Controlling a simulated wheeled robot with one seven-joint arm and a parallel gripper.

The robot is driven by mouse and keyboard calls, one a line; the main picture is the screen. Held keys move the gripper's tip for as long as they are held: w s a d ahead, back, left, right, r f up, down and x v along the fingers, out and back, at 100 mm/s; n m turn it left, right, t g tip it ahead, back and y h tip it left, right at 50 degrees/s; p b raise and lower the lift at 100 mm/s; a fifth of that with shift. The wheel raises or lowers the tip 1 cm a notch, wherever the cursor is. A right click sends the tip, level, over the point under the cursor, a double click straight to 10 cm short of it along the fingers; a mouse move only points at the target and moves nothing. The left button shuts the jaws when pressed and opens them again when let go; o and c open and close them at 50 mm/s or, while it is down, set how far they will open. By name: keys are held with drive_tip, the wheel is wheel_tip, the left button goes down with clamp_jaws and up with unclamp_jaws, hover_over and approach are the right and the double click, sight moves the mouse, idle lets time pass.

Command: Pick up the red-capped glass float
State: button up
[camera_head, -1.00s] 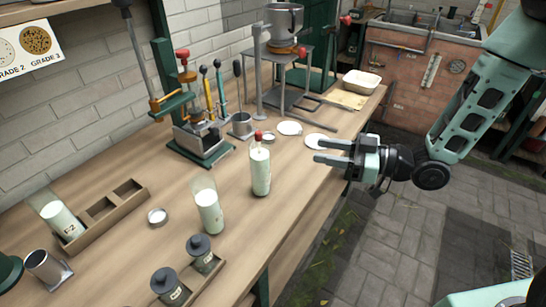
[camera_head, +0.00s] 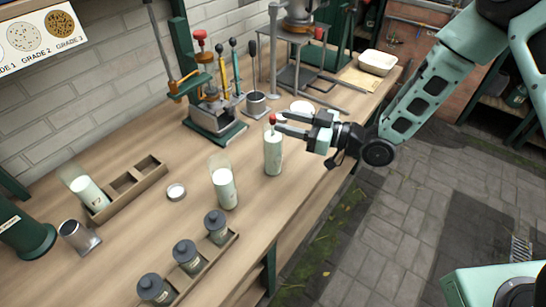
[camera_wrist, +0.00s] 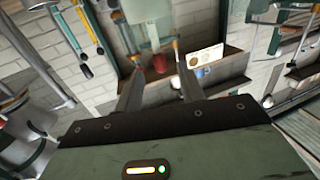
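The red cap of the glass float (camera_head: 272,119) shows at the top of a tall clear glass cylinder (camera_head: 273,155) filled with pale, milky liquid. The cylinder stands upright on the wooden bench; the float's lower part is hidden. My gripper (camera_head: 277,122) reaches in level from the right, its fingertips at the red cap in the head view. In the wrist view, the fingers (camera_wrist: 160,88) are spread apart with nothing held. The red cap (camera_wrist: 160,63) appears in the gap, near the fingertip ends. Contact cannot be told.
A second glass with pale liquid (camera_head: 224,185) stands left of the cylinder, near a small round lid (camera_head: 176,192). Dark-lidded jars (camera_head: 187,255) sit in a front rack. A green press stand (camera_head: 215,125) is behind, with a metal cup (camera_head: 256,104). A white dish (camera_head: 303,107) lies behind the gripper.

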sight(273, 124)
drive_tip(key=p+x, duration=0.1)
drive_tip(key=x, duration=0.3)
drive_tip(key=shift+a+f+p, duration=0.15)
drive_tip(key=shift+a+p, duration=0.1)
drive_tip(key=shift+p, duration=0.15)
drive_tip(key=shift+c, duration=0.3)
drive_tip(key=c, duration=0.7)
drive_tip(key=shift+c, duration=0.2)
wheel_tip(273, 124, up, 19)
drive_tip(key=b, duration=0.2)
